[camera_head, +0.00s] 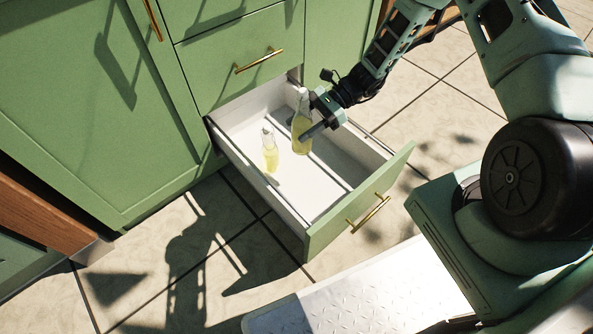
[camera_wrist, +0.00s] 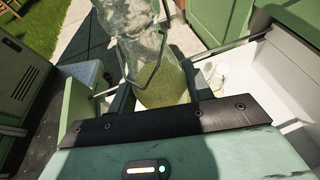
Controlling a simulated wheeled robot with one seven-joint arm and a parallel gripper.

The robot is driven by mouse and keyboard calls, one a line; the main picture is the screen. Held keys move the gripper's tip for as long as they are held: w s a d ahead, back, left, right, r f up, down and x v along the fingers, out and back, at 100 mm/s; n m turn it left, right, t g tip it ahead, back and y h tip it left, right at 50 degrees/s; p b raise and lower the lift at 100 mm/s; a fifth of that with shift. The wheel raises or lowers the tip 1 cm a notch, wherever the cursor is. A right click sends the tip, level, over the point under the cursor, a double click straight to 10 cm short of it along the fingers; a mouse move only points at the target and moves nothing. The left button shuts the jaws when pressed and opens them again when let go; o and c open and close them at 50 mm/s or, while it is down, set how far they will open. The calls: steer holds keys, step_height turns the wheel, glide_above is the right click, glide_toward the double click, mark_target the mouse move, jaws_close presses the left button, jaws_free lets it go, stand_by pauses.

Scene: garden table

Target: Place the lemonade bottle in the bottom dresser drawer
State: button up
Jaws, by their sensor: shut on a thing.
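My gripper (camera_head: 307,125) is shut on a clear glass lemonade bottle (camera_head: 301,119) with yellow liquid. The bottle is close to upright and over the open bottom drawer (camera_head: 325,192); I cannot tell whether its base touches the drawer floor. In the wrist view the held bottle (camera_wrist: 160,82) is between the two fingers, its top cut off by the frame edge. A second, similar bottle (camera_head: 269,152) with yellow liquid stands in the drawer, to the left of the held one. The drawer is white inside with a green front.
The gold handle (camera_head: 369,213) is on the pulled-out drawer front. A shut green drawer with a gold handle (camera_head: 258,61) is above. The green cabinet door (camera_head: 95,90) is to the left. The front part of the drawer floor is clear. Tiled floor (camera_head: 445,110) surrounds it.

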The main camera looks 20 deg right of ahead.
steer(key=shift+n+g, duration=0.6)
steer(key=shift+g, duration=0.1)
steer(key=s+f+b, duration=0.1)
steer(key=f+b, duration=0.2)
steer(key=f, duration=0.3)
steer(key=s+a+f+b, duration=0.1)
steer(key=s+f+b, duration=0.1)
steer(key=f+b, duration=0.2)
steer(key=s+a+f+b, duration=0.1)
steer(key=f+b, duration=0.3)
steer(key=f, duration=0.4)
steer(key=shift+s+f, duration=0.35)
steer(key=shift+s, duration=0.4)
steer(key=shift+r, duration=0.1)
steer(key=o, duration=1.4)
steer(key=shift+c, duration=0.2)
